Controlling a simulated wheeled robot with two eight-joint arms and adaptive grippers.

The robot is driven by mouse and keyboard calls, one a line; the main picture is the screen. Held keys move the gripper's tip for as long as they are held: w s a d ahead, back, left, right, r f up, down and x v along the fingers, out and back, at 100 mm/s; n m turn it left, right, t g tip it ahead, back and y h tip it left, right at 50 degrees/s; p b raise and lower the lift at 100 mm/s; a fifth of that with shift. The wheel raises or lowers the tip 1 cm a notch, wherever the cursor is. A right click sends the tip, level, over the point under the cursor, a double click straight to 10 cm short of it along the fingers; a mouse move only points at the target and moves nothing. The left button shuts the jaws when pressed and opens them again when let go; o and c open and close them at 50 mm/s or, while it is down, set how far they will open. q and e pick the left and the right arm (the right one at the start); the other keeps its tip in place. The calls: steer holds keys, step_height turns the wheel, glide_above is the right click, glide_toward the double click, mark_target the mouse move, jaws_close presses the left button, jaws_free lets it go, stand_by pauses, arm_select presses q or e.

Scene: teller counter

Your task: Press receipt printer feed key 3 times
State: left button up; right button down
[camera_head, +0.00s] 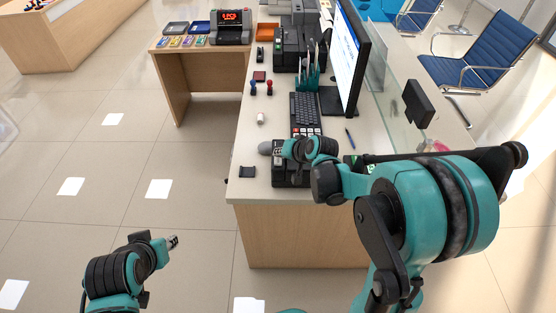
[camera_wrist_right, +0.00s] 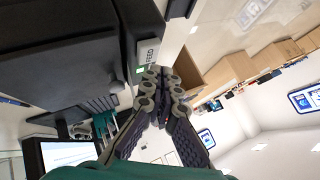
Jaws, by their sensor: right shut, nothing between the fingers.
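The receipt printer (camera_head: 283,178) is a dark box at the near end of the counter, partly hidden by my right arm. In the right wrist view the printer (camera_wrist_right: 62,55) fills the upper left. Its light panel carries the word FEED (camera_wrist_right: 151,52) and a small lit green light (camera_wrist_right: 140,70). My right gripper (camera_wrist_right: 165,72) is shut and empty, its fingertips close to the FEED label. Whether they touch the panel or key I cannot tell. In the head view its fingertips are hard to make out. My left gripper (camera_head: 173,241) is over the floor, away from the counter.
A keyboard (camera_head: 304,108), a monitor (camera_head: 345,50) and a teal rack (camera_head: 308,75) stand behind the printer on the counter (camera_head: 257,180). Red and blue stamps, a white cylinder (camera_head: 261,118) and a pen (camera_head: 350,138) lie nearby. A glass screen borders the right side.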

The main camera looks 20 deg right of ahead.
mark_target(279, 161)
steer(key=shift+f, duration=0.15)
steer(key=shift+f+b, duration=0.3)
steer(key=shift+b, duration=0.15)
steer(key=shift+f+b, duration=0.4)
steer(key=shift+f, duration=0.05)
stand_by(0.7)
steer(key=shift+r, duration=0.1)
steer(key=shift+r+p, duration=0.75)
steer(key=shift+r, duration=0.1)
step_height(279, 161, up, 5)
steer(key=p, duration=0.4)
stand_by(0.4)
